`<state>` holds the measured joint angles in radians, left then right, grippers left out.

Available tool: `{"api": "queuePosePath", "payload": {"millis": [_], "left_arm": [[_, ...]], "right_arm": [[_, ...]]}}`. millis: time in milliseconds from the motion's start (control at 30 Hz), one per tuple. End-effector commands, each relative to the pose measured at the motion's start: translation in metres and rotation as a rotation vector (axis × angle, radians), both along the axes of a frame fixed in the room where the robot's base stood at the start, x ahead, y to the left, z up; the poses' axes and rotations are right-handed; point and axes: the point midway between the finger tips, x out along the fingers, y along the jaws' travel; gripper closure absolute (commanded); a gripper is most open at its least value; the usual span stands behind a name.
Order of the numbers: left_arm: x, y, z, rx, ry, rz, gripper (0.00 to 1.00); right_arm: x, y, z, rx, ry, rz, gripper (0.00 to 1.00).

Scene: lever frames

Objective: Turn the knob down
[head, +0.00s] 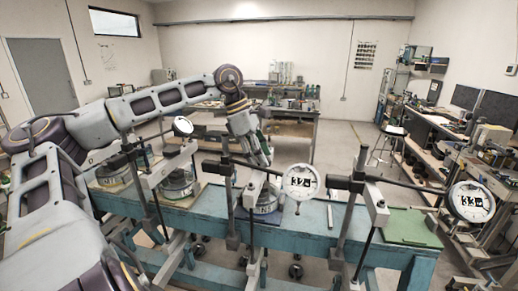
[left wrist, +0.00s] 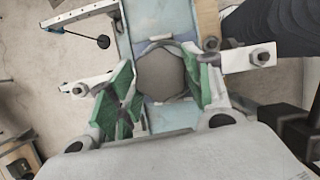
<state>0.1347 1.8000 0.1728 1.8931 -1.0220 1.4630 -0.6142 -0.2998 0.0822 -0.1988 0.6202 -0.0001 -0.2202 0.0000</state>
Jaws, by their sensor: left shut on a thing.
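In the left wrist view, a dark grey, rounded knob (left wrist: 160,74) lies between the green-padded fingers of my left gripper (left wrist: 162,85). The gripper is shut on the knob. In the head view, my left gripper (head: 262,157) points down over a grey round part (head: 262,192) on the blue bench, between the lever frames, and hides the top of it. A white dial reading 32 (head: 299,182) hangs just right of it. My right gripper is not in view.
The blue bench (head: 320,217) carries several lever frames with long dark bars. Another dial reading 33 (head: 470,202) stands at the right, near a green plate (head: 408,228). Round grey parts (head: 175,180) stand left of my gripper. Workbenches line the back and right walls.

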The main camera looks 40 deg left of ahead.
Motion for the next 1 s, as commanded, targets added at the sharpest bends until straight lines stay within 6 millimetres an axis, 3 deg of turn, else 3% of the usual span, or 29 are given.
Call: {"api": "queuePosePath", "payload": {"millis": [300, 1000], "left_arm": [[0.0012, 0.0011, 0.0001, 0.001, 0.005, -0.205, 0.74], [0.0052, 0.0016, -0.0006, 0.001, 0.003, -0.664, 0.74]], "right_arm": [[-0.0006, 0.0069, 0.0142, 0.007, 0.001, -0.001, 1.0], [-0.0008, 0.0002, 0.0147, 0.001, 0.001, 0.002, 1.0]]}}
